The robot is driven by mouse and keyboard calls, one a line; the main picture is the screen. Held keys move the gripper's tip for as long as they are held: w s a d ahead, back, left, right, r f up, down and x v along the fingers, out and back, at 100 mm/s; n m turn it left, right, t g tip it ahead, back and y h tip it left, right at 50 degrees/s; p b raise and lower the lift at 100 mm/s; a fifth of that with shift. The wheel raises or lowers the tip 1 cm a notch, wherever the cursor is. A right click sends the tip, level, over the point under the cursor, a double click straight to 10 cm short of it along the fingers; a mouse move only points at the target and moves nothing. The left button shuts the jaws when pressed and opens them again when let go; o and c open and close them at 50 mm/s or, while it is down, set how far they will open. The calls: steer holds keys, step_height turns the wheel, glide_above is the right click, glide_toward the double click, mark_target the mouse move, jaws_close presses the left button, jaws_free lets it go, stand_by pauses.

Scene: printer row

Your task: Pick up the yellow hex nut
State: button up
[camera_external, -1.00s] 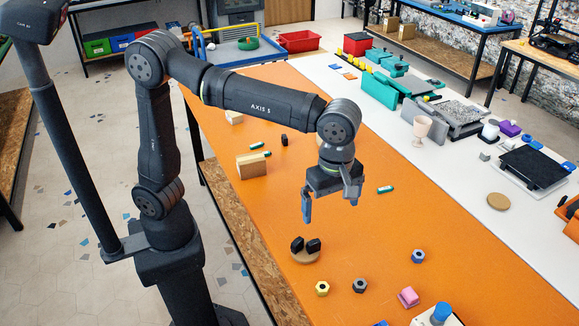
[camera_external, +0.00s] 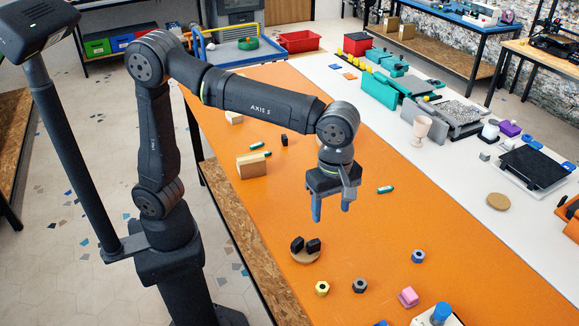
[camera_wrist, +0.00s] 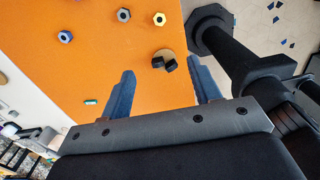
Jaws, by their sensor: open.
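The yellow hex nut (camera_external: 322,288) lies on the orange table top near its front left edge in the external view. In the wrist view the yellow hex nut (camera_wrist: 159,19) is at the top, beyond the fingertips. My gripper (camera_external: 331,213) is open and empty, above the table and behind the nut in the external view. In the wrist view its two blue fingers (camera_wrist: 161,77) are spread wide with nothing between them but table and dark parts farther off.
A dark grey hex nut (camera_external: 360,286) lies just right of the yellow one, and a blue hex nut (camera_external: 418,256) farther right. A pink block (camera_external: 408,297) is near the front. A round wooden disc (camera_external: 305,257) bearing black pieces lies close behind the yellow nut.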

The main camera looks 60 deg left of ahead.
steer(key=a+f+h, duration=0.2)
steer(key=a+f, duration=0.1)
steer(key=f, duration=0.4)
steer(key=a+f+h, duration=0.2)
steer(key=a+f, duration=0.1)
steer(key=f, duration=0.4)
glide_above(323, 286)
steer(key=a, duration=0.2)
steer(key=shift+n, duration=0.4)
steer(key=f, duration=1.1)
steer(key=shift+s+d+f, duration=0.1)
steer(key=shift+s+f, duration=0.1)
steer(key=shift+f, duration=0.1)
steer(key=shift+a+x, duration=0.15)
steer(key=shift+x, duration=1.15)
steer(key=shift+a+x, duration=0.1)
steer(key=shift+x, duration=1.15)
steer(key=shift+f, duration=0.1)
steer(key=c, duration=1.1)
steer(key=shift+o, duration=0.2)
steer(key=shift+w, duration=0.1)
